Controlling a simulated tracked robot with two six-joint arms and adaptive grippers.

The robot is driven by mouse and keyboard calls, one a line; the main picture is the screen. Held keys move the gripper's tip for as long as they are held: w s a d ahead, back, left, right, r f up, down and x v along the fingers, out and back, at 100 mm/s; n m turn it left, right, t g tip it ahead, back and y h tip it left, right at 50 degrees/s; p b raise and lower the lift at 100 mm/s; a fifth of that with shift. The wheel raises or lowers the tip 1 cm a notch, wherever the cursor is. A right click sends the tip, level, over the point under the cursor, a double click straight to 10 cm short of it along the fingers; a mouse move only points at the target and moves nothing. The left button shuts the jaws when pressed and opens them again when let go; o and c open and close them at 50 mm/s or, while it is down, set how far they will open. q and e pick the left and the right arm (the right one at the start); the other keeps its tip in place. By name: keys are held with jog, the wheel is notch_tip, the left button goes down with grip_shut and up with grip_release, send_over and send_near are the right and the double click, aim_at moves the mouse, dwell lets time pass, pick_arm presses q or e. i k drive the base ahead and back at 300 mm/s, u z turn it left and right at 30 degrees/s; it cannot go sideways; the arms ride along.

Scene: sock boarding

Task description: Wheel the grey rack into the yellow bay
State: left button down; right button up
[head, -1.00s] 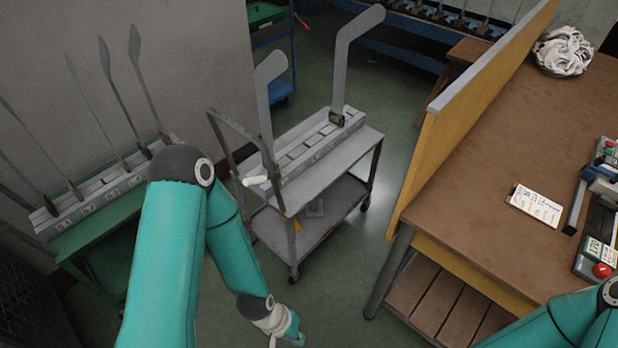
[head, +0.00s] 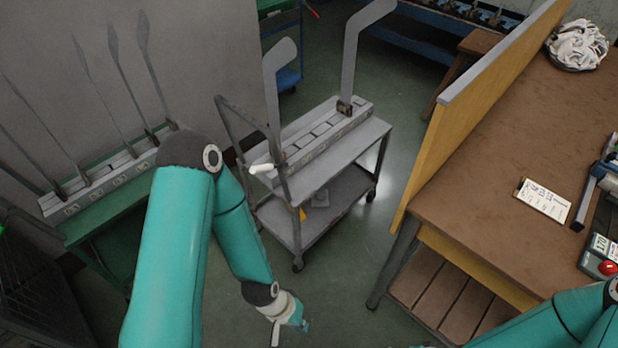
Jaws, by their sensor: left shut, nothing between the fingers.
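The grey rack (head: 346,153) is a wheeled trolley with two shelves, standing on the green floor in the middle of the view. Its top carries a slotted rail with two upright grey foot-shaped boards. No yellow floor bay can be made out.
A brown workbench (head: 505,180) with a yellow side panel (head: 458,105) stands close on the rack's right. A green stand (head: 105,217) with several boards is on the left by the grey wall. Open floor lies in front of the rack and behind it.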

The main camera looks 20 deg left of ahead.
aim_at(322, 147)
jog(key=z, duration=1)
jog(key=i, duration=0.15)
jog(key=u, duration=3.2)
jog(key=k, duration=0.5)
jog(key=z, duration=0.5)
jog(key=i, duration=0.65)
jog(key=z, duration=0.2)
